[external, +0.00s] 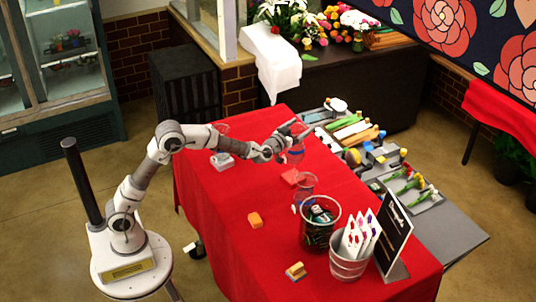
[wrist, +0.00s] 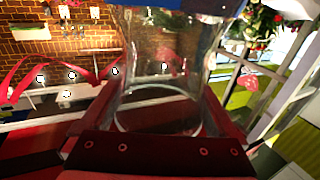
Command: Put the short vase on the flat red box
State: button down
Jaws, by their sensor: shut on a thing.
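My gripper (external: 287,145) is at the far right part of the red table, shut on a clear glass vase (external: 295,157). In the wrist view the vase (wrist: 160,95) fills the space between the two fingers (wrist: 160,140), and its round base faces the camera. I take it for the short vase. The flat red box (external: 290,177) lies on the red cloth just below the held vase in the external view. Its colour nearly blends with the cloth. The gap between vase and table is hard to judge.
Another clear glass (external: 306,184) stands close to the red box on its right. A further glass (external: 221,129) stands at the table's far left, near a grey block (external: 222,161).

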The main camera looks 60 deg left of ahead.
aim_at(299, 144)
notch_tip(299, 144, down, 8)
jog(key=shift+r+b, duration=0.1)
jog(key=shift+b, duration=0.35)
jog(key=shift+c, duration=0.3)
grip_release()
jog(key=shift+f, duration=0.35)
jog(key=shift+o, duration=0.3)
jog(key=shift+r, duration=0.15)
